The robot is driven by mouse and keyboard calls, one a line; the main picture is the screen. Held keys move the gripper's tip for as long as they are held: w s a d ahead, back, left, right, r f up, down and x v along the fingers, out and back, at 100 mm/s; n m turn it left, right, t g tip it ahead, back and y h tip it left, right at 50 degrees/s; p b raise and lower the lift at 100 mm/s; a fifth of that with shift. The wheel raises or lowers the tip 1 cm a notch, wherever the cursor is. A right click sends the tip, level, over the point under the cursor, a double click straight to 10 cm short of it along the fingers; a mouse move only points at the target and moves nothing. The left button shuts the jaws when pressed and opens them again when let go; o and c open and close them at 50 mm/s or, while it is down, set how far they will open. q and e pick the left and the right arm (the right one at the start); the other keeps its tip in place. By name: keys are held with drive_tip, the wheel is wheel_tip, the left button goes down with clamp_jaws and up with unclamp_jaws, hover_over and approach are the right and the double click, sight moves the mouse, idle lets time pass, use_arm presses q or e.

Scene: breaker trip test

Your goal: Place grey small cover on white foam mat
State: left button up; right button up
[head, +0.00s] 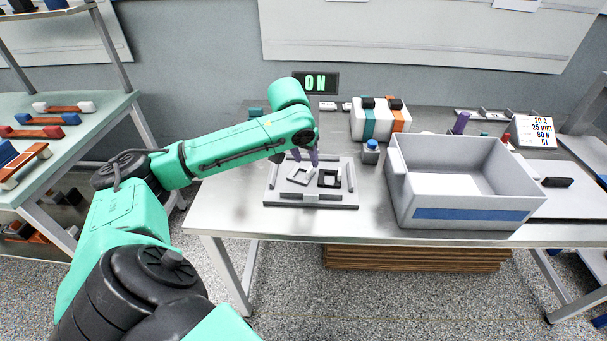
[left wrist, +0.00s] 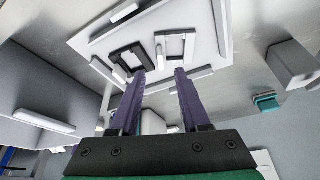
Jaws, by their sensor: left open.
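A light grey square frame, which looks like the small grey cover (head: 297,176), lies tilted on the grey fixture plate (head: 283,200), beside a black square frame (head: 329,178). In the left wrist view the light frame (left wrist: 184,45) is right of the black one (left wrist: 124,52). My left gripper (head: 306,158) is just above the plate's back part, its purple fingers (left wrist: 160,75) apart and nothing between them. A flat pale sheet, perhaps the white foam mat (head: 560,206), lies at the table's right; its material cannot be told. My right gripper is not in view.
A large grey bin (head: 465,215) with a blue stripe stands between the plate and the pale sheet. A blue-capped container (head: 370,152) stands beside it. White, teal and orange boxes (head: 380,122) stand behind. A black block (head: 557,182) lies on the sheet.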

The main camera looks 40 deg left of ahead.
sight(310, 169)
use_arm(q)
drive_tip(key=x, duration=0.6)
drive_tip(key=shift+w+a+f, duration=0.1)
drive_tip(key=shift+w+a, duration=0.05)
drive_tip(key=shift+w, duration=0.1)
clamp_jaws()
